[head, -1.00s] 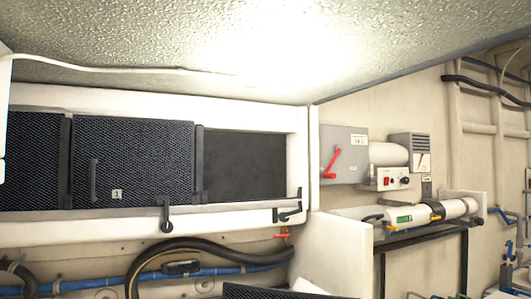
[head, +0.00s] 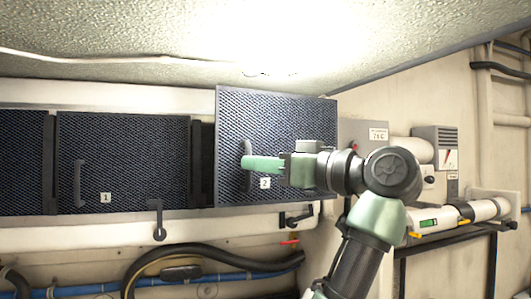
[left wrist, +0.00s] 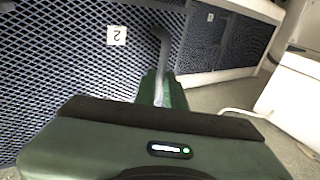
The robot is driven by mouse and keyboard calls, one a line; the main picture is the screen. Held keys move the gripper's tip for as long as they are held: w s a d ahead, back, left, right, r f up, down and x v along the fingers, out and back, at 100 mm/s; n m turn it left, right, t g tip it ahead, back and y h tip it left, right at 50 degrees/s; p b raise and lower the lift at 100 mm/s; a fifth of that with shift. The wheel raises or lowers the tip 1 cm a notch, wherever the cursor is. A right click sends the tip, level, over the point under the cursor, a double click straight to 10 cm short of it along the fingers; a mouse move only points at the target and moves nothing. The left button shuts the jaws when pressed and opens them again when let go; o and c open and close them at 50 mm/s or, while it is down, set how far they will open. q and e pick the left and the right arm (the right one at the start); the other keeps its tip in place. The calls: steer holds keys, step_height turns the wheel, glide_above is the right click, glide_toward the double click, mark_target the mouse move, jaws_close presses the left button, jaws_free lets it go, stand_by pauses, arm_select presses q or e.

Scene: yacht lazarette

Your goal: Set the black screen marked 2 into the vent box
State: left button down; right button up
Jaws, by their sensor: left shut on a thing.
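The black mesh screen marked 2 (head: 300,112) is raised in front of the right bay of the white vent box (head: 120,222). It covers that bay and overlaps the upper frame and right end, so it looks in front of the box, not in it. Its top edge slopes slightly down to the right. My left gripper (head: 262,164) is shut on the screen's upright dark handle (head: 247,150). In the left wrist view the green fingers (left wrist: 160,90) close on the handle (left wrist: 164,45), beside the upside-down 2 label (left wrist: 117,36). My right gripper is not in view.
The screen marked 1 (head: 125,150) fills the bay to the left, with another dark screen (head: 20,160) beyond. Black latches (head: 158,220) sit on the lower frame, one at the right corner (head: 297,217). Hoses (head: 200,255) run below. A grey switch box (head: 375,135) is at right.

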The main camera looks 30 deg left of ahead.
arm_select(q)
steer(key=shift+s+d+r, duration=0.25)
steer(key=shift+s+r, duration=0.3)
steer(key=shift+r, duration=0.35)
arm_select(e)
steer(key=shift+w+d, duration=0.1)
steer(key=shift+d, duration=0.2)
